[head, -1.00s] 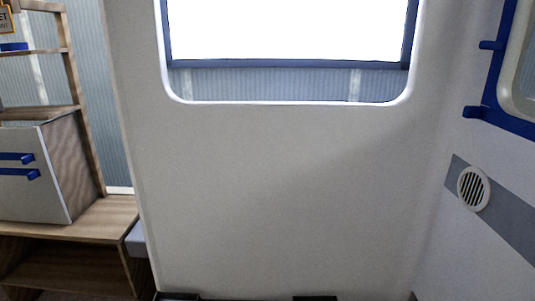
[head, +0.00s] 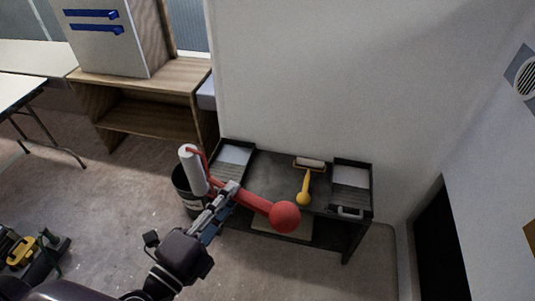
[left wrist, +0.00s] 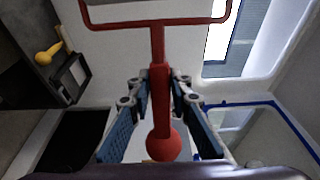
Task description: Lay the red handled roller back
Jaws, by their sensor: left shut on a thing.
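The red handled roller has a red handle (head: 262,205) with a ball end and a white roller sleeve (head: 192,168). My left gripper (head: 225,198) is shut on its red handle and holds it up in front of the dark table (head: 268,173). In the left wrist view the handle (left wrist: 159,95) runs between the blue-padded fingers (left wrist: 155,100), with the red frame above. On the table lie a yellow handled roller (head: 305,185), a left tray (head: 236,155) and a right tray (head: 351,177). My right gripper is not seen.
A dark bucket (head: 186,190) stands left of the table, partly behind the roller. A wooden shelf unit (head: 150,110) is at the back left. A light wall (head: 300,80) rises behind the table. The tabletop between the trays has bare room left of the yellow roller.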

